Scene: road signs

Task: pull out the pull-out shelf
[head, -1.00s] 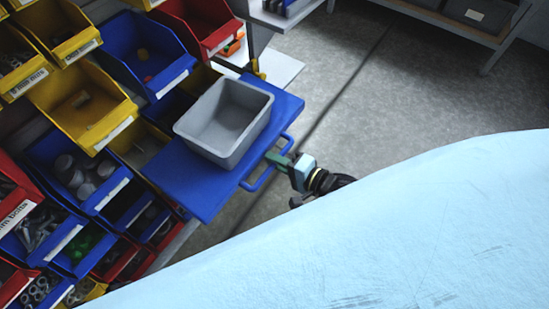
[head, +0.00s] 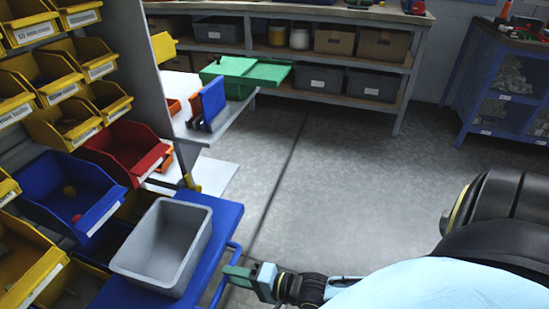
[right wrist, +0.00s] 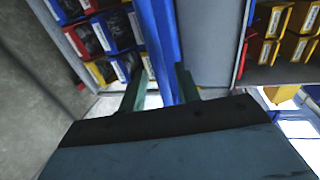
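The blue pull-out shelf (head: 216,216) sticks out from the bin rack at the lower left of the head view, with a grey bin (head: 165,243) on it. Its blue bar handle (head: 233,250) is on the side facing my right gripper (head: 236,275). That gripper's green fingers are at the handle. In the right wrist view its two fingers (right wrist: 160,85) stand apart, with blue shelf surface (right wrist: 163,45) showing between them and a gap beside the left finger. Contact with the handle cannot be told. My left gripper is not in view.
Yellow, blue and red bins (head: 65,190) fill the rack at left. A lower white shelf (head: 212,172) lies behind the blue shelf. A workbench (head: 398,118) and a blue cabinet (head: 505,85) stand at the back. The grey floor (head: 330,190) between is clear.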

